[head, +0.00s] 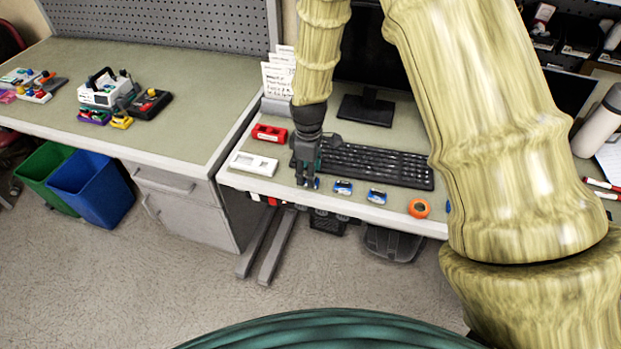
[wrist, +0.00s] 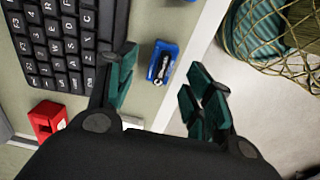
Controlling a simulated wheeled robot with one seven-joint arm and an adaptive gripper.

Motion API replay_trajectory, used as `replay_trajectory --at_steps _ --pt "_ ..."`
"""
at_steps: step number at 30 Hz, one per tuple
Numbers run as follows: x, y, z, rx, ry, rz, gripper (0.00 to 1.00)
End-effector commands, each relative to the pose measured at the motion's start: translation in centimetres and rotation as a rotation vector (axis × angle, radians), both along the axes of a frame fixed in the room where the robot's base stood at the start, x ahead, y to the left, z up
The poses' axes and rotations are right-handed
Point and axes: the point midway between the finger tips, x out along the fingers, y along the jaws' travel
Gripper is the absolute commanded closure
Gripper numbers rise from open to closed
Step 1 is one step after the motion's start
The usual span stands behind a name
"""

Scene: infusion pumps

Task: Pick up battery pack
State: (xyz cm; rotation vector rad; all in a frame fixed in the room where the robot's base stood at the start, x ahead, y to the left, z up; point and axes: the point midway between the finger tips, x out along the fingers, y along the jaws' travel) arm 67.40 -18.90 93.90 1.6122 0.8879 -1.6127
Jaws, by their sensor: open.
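Several small blue battery packs lie in a row along the front edge of the desk. One battery pack (head: 343,187) is just right of my gripper (head: 307,180), and another battery pack (head: 377,196) lies farther right. Under my gripper a further blue pack shows, partly hidden by the fingers in the head view. In the wrist view a blue battery pack (wrist: 163,63) with a dark and white label lies on the desk, in the gap between the teal fingertips. My gripper (wrist: 164,80) is open and holds nothing; contact with the pack cannot be told.
A black keyboard (head: 375,165) lies just behind the packs. A white holder (head: 254,164) and a red holder (head: 269,133) stand left of my gripper. An orange roll (head: 419,208) is to the right. The desk's front edge is close to the packs.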

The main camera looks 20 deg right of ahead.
Motion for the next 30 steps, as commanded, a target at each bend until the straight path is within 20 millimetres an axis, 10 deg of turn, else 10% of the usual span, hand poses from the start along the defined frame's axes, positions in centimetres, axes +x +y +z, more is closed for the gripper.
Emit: replay_trajectory --at_steps 19,30 --pt "0.0 0.1 -2.8 -0.001 -0.001 0.002 0.48" --pt "0.0 0.1 -2.8 -0.001 -0.001 0.001 1.00"
